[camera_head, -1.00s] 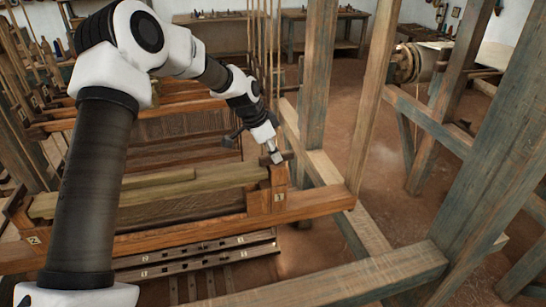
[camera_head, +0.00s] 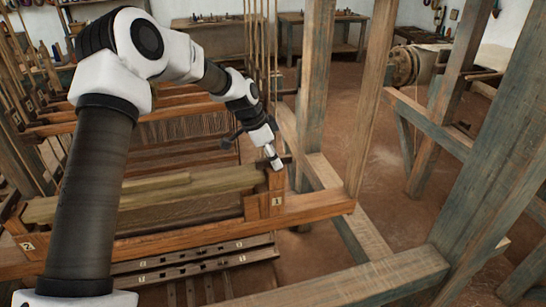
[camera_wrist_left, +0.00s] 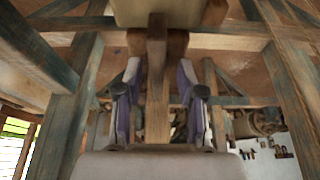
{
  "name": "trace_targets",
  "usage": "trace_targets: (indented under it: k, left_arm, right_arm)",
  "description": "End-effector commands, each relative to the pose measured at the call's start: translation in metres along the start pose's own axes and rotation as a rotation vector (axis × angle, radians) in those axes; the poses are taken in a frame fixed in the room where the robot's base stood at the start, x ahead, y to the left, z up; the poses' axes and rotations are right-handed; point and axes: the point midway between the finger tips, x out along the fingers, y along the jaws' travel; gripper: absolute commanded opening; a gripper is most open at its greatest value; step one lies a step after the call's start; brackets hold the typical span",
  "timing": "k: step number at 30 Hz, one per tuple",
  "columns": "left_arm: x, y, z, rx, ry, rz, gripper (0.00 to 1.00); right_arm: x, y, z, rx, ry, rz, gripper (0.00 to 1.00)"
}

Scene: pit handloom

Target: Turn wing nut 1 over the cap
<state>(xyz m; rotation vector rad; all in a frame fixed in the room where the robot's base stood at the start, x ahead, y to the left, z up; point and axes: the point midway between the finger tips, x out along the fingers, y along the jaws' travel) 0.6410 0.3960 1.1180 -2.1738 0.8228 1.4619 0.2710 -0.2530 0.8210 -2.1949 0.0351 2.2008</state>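Wing nut 1 (camera_head: 286,158) is a small dark wooden crosspiece on top of the right-end post of the loom's beam, above the label 1. The cap is the wooden block (camera_head: 276,183) below it. My left gripper (camera_head: 274,163) reaches down at the nut, its tip at or touching it and covering part of it. In the left wrist view, its two purple-padded fingers (camera_wrist_left: 157,85) stand apart on either side of an upright wooden piece (camera_wrist_left: 157,110). A wooden crosspiece (camera_wrist_left: 170,45) lies beyond them. Contact cannot be made out. My right gripper is not in view.
A grooved wooden beam (camera_head: 150,205) runs left from the post to another labelled 2. Slotted bars (camera_head: 200,260) lie below it. Thick loom uprights (camera_head: 320,80) and a lower timber (camera_head: 350,280) stand close on the right. Cords (camera_head: 265,40) hang behind my gripper.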

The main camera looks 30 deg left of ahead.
Motion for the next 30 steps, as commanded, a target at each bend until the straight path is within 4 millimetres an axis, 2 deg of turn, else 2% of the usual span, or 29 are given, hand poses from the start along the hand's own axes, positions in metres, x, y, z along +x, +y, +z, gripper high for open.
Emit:
trace_targets:
  k: [4,7,15,19,23,30]
  left_arm:
    - [-0.006,-0.001,-0.001,0.000,0.002,-0.001,0.39]
    - [-0.021,-0.001,-0.002,0.001,0.004,-0.003,0.39]
    - [-0.087,-0.002,-0.003,0.001,0.002,-0.001,0.39]
    - [-0.109,-0.002,-0.003,0.001,0.000,0.000,0.39]
    - [-0.117,-0.002,-0.003,0.000,-0.002,0.002,0.39]
    - [-0.117,-0.002,-0.003,0.000,-0.003,0.002,0.39]
  right_arm:
    - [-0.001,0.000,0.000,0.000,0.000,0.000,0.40]
    - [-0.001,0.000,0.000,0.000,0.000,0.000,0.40]
    - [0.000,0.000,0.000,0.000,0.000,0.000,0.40]
    - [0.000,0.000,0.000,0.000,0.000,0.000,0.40]
    - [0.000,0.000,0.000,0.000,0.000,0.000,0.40]
    - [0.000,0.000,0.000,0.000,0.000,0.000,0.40]
